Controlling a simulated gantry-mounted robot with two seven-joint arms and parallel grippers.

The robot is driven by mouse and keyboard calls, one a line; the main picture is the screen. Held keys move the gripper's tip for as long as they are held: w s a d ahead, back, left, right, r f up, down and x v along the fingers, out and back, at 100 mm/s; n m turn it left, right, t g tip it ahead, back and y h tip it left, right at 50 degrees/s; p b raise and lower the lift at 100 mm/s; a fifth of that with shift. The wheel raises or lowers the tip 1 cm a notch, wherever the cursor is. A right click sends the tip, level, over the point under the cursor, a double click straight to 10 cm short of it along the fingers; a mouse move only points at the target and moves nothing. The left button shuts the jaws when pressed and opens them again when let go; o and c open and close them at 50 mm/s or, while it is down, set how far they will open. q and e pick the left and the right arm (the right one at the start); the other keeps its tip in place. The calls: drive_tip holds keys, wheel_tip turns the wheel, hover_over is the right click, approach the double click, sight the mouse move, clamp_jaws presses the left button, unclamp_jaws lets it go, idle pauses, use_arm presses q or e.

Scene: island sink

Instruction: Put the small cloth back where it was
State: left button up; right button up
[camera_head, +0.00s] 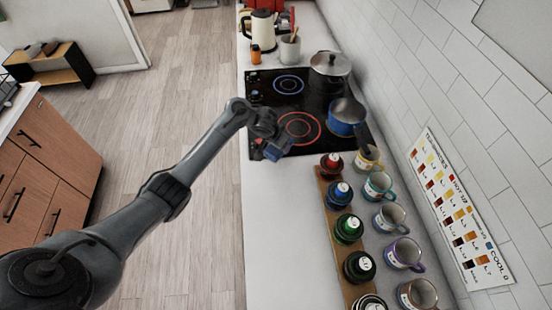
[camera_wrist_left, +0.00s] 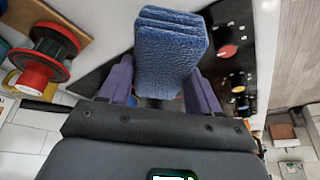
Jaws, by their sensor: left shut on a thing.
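The small cloth (camera_head: 277,149) is blue and folded into a thick pad. My left gripper (camera_head: 266,140) is shut on it and holds it over the front left part of the black cooktop, near the counter's left edge. In the left wrist view the cloth (camera_wrist_left: 170,50) stands out between the two purple fingers of the gripper (camera_wrist_left: 160,88) and hides what lies behind it. I cannot tell its exact height above the surface. My right gripper is not in view.
A blue pot (camera_head: 345,117) and a lidded steel pot (camera_head: 330,66) stand on the cooktop (camera_head: 262,97), with a red-lit ring (camera_head: 299,127). A wooden rack (camera_head: 336,236) of capsules and several mugs (camera_head: 390,216) line the right. The counter (camera_head: 285,230) is clear at front left.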

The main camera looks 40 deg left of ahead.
use_arm(q)
wheel_tip(320, 180, down, 3)
drive_tip(key=shift+w+r, duration=0.1)
drive_tip(key=shift+r, duration=0.1)
drive_tip(key=shift+f+b, duration=0.75)
drive_tip(key=shift+f, duration=1.15)
drive_tip(key=shift+f, duration=0.2)
drive_tip(key=o, duration=1.1)
